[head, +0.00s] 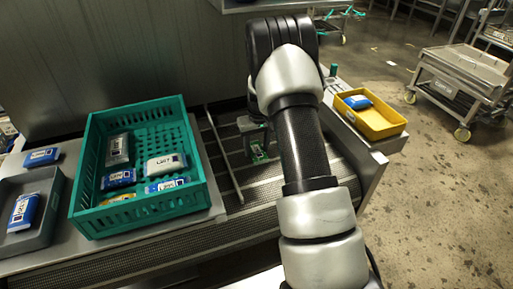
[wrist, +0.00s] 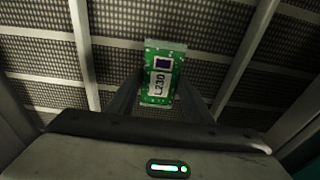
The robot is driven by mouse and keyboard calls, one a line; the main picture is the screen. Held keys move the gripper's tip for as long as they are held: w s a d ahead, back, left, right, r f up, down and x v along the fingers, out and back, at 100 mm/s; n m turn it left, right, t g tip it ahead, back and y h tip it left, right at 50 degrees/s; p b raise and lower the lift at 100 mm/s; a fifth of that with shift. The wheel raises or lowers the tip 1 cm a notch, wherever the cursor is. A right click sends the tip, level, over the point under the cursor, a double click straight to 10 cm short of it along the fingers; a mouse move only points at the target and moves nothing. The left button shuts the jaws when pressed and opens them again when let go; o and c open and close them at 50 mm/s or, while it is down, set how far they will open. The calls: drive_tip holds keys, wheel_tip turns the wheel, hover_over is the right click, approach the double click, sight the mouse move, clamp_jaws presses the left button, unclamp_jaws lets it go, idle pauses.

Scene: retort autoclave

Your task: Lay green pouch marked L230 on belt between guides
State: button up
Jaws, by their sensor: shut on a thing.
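The green pouch marked L230 (wrist: 159,82) is in the wrist view, its label facing the camera. My gripper (wrist: 158,98) is shut on its near part. In the head view the pouch (head: 259,153) shows partly below my gripper (head: 254,136), and my arm hides some of the area. The belt (wrist: 115,65) is a dark mesh under the pouch. Light guide bars run on both sides, a left guide (wrist: 84,55) and a right guide (wrist: 240,55), and the pouch appears between them. I cannot tell whether it touches the belt.
A teal crate (head: 80,190) with several pouches stands left of the guides. A grey tray (head: 50,213) with a blue-white pouch is at far left. A yellow bin (head: 384,124) holding a blue pouch is right of my arm. A metal cart (head: 462,75) stands farther right.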

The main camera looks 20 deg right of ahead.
drive_tip(key=shift+f, duration=0.15)
drive_tip(key=o, duration=1.1)
